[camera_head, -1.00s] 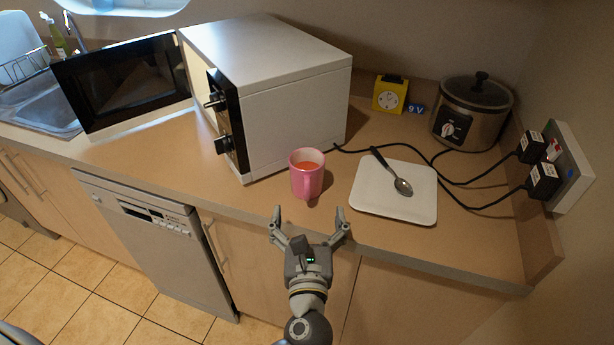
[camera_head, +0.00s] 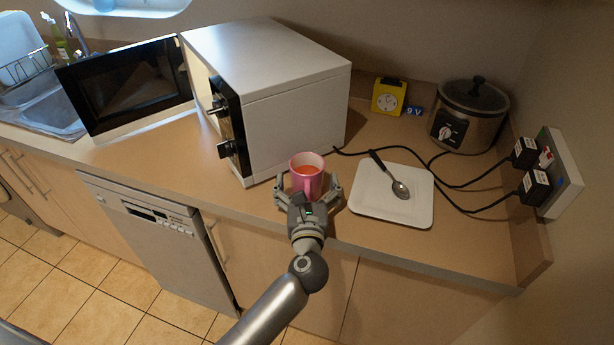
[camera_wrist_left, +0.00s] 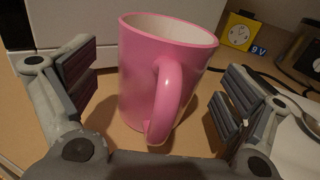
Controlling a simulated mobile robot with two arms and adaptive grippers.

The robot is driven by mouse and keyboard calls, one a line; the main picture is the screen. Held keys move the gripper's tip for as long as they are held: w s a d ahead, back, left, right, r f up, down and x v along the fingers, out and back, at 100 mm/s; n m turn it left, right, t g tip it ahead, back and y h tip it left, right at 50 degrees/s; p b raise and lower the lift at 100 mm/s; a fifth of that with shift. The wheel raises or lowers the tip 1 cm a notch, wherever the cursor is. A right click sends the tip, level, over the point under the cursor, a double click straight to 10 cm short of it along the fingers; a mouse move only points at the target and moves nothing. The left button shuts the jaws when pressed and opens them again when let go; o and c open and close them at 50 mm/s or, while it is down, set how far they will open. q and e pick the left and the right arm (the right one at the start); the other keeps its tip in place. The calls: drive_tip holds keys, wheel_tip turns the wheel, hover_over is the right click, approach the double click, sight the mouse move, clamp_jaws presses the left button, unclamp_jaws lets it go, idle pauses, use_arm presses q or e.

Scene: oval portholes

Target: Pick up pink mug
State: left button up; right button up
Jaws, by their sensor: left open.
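My left gripper (camera_head: 308,187) is open, with one finger on each side of the mug. In the left wrist view the open gripper (camera_wrist_left: 160,98) shows a gap between each pad and the mug. The lower part of the mug is partly hidden by the gripper in the head view. My right gripper is not in view.
A white microwave (camera_head: 290,110) with its door (camera_head: 125,85) open stands close behind the mug. A white plate (camera_head: 380,205) with a spoon (camera_head: 398,187) lies to the right. A yellow timer (camera_head: 388,96), a slow cooker (camera_head: 468,118) and black cables (camera_head: 455,186) are farther right.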

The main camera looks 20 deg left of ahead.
use_arm(q)
drive_tip(key=c, duration=1.4)
drive_tip(key=shift+w+r, duration=0.1)
drive_tip(key=shift+r, duration=0.05)
drive_tip(key=shift+c, duration=0.4)
drive_tip(key=shift+r, duration=0.1)
